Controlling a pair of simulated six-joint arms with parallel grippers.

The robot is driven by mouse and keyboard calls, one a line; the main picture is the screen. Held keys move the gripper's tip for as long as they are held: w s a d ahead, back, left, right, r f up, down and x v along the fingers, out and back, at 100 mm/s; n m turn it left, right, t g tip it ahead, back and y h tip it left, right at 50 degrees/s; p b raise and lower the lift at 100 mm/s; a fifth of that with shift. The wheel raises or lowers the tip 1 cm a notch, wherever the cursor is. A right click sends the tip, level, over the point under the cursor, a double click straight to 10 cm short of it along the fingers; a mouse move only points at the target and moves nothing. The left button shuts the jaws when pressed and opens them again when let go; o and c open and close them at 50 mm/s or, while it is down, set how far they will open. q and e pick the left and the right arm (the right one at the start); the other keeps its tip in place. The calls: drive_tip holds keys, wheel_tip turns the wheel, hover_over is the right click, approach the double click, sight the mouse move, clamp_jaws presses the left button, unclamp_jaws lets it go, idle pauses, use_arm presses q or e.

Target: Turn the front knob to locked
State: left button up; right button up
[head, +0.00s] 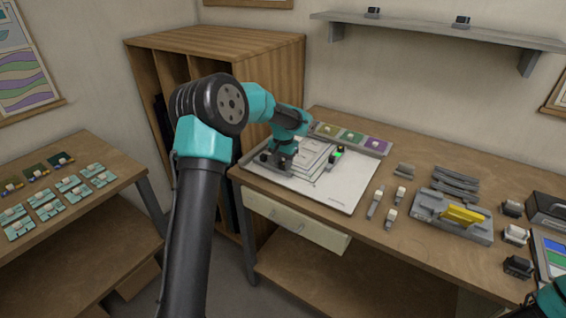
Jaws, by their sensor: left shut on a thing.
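A white sheet (345,192) lies on the wooden bench, with a pale frame (312,157) on it. A small dark knob-like fitting with a green mark (338,153) stands at the frame's right side. My left gripper (277,163) points down at the frame's left, near corner and is shut on what looks like the front knob. The gripper hides most of this knob, so I cannot read its position. Only a teal piece of my right arm shows at the bottom right corner; its gripper is out of view.
Small tools (376,203) and a grey fixture with a yellow block (462,215) lie to the right. A side table (105,204) at left holds several small pieces. The sheet's near right part is clear.

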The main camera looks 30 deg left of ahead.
sight(283, 164)
use_arm(q)
drive_tip(key=shift+m, duration=2.3)
drive_tip(key=o, duration=0.9)
wheel_tip(283, 164, up, 18)
drive_tip(key=shift+f, duration=0.25)
